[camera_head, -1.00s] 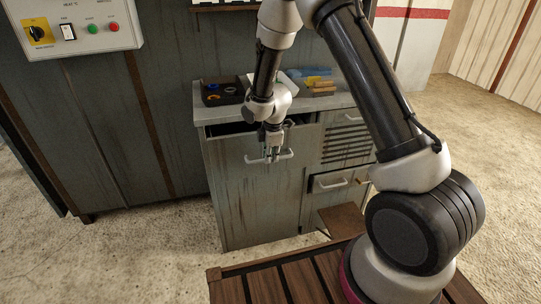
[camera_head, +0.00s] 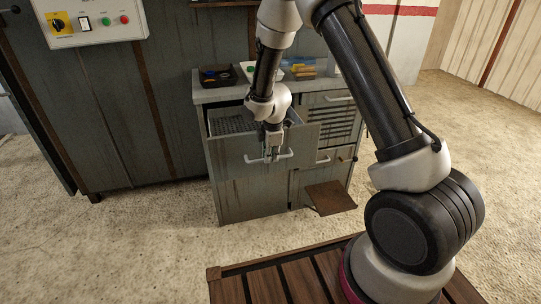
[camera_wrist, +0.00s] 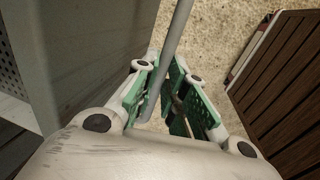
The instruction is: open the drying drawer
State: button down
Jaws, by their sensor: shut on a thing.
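The drying drawer is the grey-green deep-fronted drawer (camera_head: 240,185) on the left of the cabinet. It stands pulled out, and a perforated metal bottom (camera_head: 232,124) shows inside. Its pale bar handle (camera_head: 286,154) is on the upper part of the front. My gripper (camera_head: 271,156) is at this handle. In the wrist view the grey handle bar (camera_wrist: 178,32) runs between the green-padded fingers of my gripper (camera_wrist: 165,78), which are shut on it. The drawer front (camera_wrist: 95,55) fills the left of that view.
The cabinet top carries a black tray with coloured rings (camera_head: 216,77) and other small items. A slatted door (camera_head: 330,121) and a smaller drawer are to the right. A brown plate (camera_head: 330,198) sticks out low at the right.

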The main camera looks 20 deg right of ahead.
jog(key=c, duration=1.5)
grip_release()
jog(key=r, duration=0.4)
jog(key=s+r, duration=0.1)
jog(key=r, duration=0.3)
jog(key=s+r, duration=0.1)
jog(key=r, duration=0.2)
jog(key=shift+s+r, duration=0.1)
jog(key=shift+r, duration=0.3)
